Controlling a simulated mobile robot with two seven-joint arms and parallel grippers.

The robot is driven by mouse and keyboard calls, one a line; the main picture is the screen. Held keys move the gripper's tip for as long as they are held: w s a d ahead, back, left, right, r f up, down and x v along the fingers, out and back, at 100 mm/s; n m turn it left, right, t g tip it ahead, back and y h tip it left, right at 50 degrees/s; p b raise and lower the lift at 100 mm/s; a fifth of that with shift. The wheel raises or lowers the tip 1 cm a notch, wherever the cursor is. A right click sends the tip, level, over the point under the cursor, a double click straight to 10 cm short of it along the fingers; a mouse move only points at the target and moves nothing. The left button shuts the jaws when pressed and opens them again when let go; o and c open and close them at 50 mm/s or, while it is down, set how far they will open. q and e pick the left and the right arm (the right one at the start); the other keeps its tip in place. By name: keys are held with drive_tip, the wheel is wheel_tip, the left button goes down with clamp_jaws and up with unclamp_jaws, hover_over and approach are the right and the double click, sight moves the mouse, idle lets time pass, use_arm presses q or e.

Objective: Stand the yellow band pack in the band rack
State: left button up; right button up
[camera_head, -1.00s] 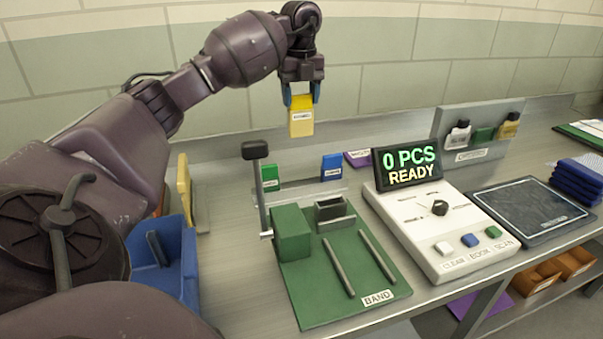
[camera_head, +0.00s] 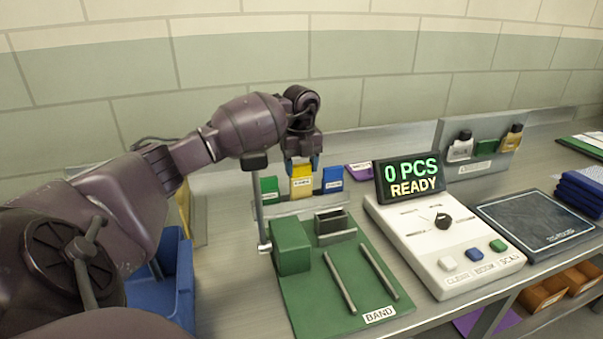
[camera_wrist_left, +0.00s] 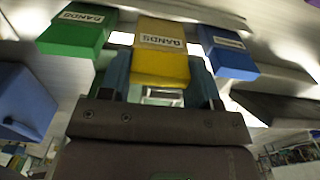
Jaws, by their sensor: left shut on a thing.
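The yellow band pack (camera_head: 301,184) is upright between the fingers of my left gripper (camera_head: 303,165), which is shut on it. In the left wrist view the yellow pack (camera_wrist_left: 161,50) sits between the blue fingertips, its label facing the camera. The band rack (camera_head: 300,205) is a low grey holder at the back of the bench. A green pack (camera_head: 269,188) stands in it to the left and a blue pack (camera_head: 332,179) to the right. The yellow pack is level with them, in the space between. Whether its bottom touches the rack cannot be told. My right gripper is not in view.
A green board marked BAND (camera_head: 345,275) with an upright post (camera_head: 259,205) stands in front of the rack. The counter unit (camera_head: 440,235) with its display is to the right. A blue bin (camera_head: 165,285) is at left. A purple pack (camera_head: 358,171) lies behind.

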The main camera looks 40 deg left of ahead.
use_arm(q)
drive_tip(key=shift+f, duration=1.05)
drive_tip(key=shift+f, duration=0.1)
drive_tip(key=o, duration=1)
wheel_tip(320, 180, up, 12)
drive_tip(key=shift+r+p, duration=0.15)
drive_tip(key=shift+p, duration=0.25)
